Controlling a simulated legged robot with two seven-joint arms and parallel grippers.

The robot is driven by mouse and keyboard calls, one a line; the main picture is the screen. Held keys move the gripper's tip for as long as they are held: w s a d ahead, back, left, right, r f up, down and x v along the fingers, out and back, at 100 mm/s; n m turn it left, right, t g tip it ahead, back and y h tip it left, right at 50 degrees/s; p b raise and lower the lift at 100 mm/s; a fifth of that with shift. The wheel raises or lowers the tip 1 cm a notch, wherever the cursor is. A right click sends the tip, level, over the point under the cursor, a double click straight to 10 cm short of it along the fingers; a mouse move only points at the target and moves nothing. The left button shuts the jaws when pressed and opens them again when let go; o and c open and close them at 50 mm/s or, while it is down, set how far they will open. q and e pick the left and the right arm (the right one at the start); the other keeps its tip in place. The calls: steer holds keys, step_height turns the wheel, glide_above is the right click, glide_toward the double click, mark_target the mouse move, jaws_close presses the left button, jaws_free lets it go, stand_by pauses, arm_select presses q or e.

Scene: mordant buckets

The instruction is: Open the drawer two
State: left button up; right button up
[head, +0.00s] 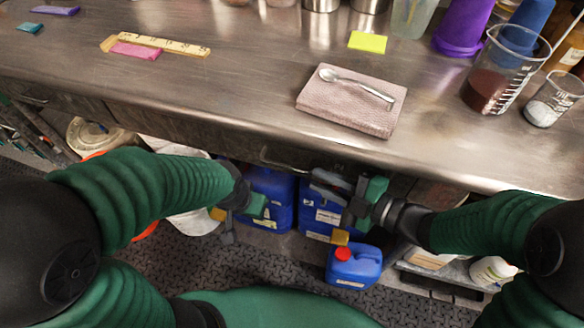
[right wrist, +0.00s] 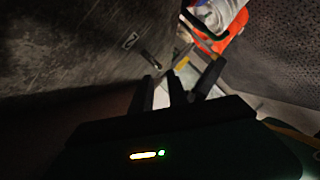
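A drawer front (head: 190,128) runs under the metal counter's front edge. A bent metal handle (head: 280,164) sticks out from it. In the right wrist view the drawer front (right wrist: 75,45) is dark metal with a small label plate (right wrist: 130,40), its mark too small to read, and a pale handle end (right wrist: 151,59). My right gripper (head: 328,186) is below the counter edge, close to the handle's right end; its fingers (right wrist: 182,75) look spread, with no clear grip on the handle. My left gripper (head: 228,226) hangs lower left, beside the blue jugs; its finger gap is unclear.
Blue jugs (head: 272,196) stand under the counter, with a small red-capped blue jug (head: 354,267) on the dark floor. On the counter (head: 240,85) are a folded cloth (head: 335,112) with a spoon (head: 350,86), beakers (head: 490,80) and a wooden ruler (head: 165,45).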

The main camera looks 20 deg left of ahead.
mark_target(292, 168)
steer(key=b+x, duration=0.2)
steer(key=x, duration=0.6)
steer(key=shift+s+a+f, duration=0.1)
steer(key=shift+a, duration=0.1)
steer(key=shift+w+a, duration=0.25)
steer(key=shift+a, duration=0.1)
jaws_close()
steer(key=shift+s, duration=0.1)
stand_by(0.5)
